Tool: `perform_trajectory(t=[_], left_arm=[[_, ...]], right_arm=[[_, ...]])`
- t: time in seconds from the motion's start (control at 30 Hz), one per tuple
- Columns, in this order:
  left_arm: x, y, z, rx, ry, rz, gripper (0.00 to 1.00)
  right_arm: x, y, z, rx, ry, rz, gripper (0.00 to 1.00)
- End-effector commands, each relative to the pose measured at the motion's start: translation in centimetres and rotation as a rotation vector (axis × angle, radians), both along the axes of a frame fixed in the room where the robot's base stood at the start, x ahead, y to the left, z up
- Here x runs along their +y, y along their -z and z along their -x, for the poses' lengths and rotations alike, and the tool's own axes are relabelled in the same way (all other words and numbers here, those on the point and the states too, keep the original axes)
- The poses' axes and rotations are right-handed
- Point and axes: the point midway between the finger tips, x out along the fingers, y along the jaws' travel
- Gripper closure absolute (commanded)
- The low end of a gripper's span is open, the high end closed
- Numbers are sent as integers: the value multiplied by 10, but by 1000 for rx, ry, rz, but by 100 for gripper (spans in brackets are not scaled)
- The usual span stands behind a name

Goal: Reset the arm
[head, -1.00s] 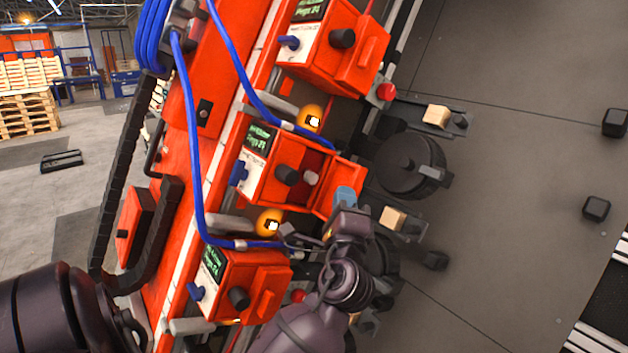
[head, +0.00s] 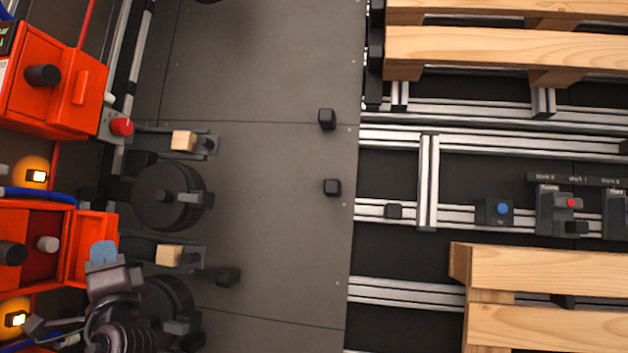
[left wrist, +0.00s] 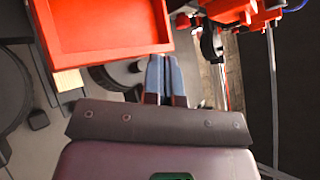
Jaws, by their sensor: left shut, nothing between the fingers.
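My left gripper (head: 103,255) is at the lower left of the head view, its blue fingertips beside the open door (head: 90,248) of a red box (head: 35,240). In the left wrist view the blue fingers (left wrist: 165,78) lie together, shut with nothing between them. A red, shallow, open-faced panel (left wrist: 105,28) fills the upper left of that view, close to the fingertips. I cannot tell whether they touch it. My right gripper is in neither view.
Another red box (head: 40,85) with a red button (head: 122,127) stands above. Black reels (head: 165,197) and wooden blocks (head: 183,140) sit right of the boxes. A grey floor strip (head: 270,230) is mostly clear. Wooden pallets (head: 500,48) lie on rails at the right.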

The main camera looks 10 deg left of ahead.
Motion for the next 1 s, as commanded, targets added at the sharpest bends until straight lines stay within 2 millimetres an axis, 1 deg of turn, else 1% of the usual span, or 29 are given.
perform_trajectory(t=[0.1, 0.17, 0.27, 0.33, 0.37, 0.4, 0.47, 0.5, 0.57, 0.6, 0.67, 0.7, 0.77, 0.8, 0.87, 0.9, 1.0], left_arm=[[-15, 18, -20, -66, 205, 199, 100], [-25, 31, -28, -89, 309, 314, 100], [-42, 66, -37, -99, 464, 530, 100], [-53, 97, -38, -94, 553, 695, 100], [-58, 110, -37, -91, 586, 769, 100], [-65, 130, -34, -86, 623, 869, 100], [-74, 160, -26, -75, 664, 1023, 100], [-80, 182, -19, -67, 682, 1128, 100], [-89, 215, -4, -52, 691, 1286, 100], [-93, 237, 8, -45, 687, 1382, 100], [-100, 268, 28, -30, 665, 1515, 100], [-104, 287, 42, -19, 643, 1590, 100], [-108, 315, 66, 3, 600, 1683, 100], [-110, 331, 82, 20, 570, 1725, 100], [-112, 352, 105, 46, 520, 1772, 100], [-113, 364, 120, 65, 488, 1786, 100], [-112, 383, 149, 99, 428, 1803, 100]], right_arm=[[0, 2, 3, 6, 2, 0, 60], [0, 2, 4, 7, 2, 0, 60], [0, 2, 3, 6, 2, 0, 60], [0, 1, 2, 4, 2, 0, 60], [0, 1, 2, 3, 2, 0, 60], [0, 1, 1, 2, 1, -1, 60], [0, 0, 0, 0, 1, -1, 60], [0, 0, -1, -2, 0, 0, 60], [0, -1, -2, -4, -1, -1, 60], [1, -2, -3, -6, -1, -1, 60], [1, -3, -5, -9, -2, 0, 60], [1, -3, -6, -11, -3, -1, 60], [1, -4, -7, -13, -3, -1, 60], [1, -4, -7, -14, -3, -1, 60], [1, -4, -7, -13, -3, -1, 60], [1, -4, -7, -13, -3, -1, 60], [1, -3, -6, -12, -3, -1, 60]])
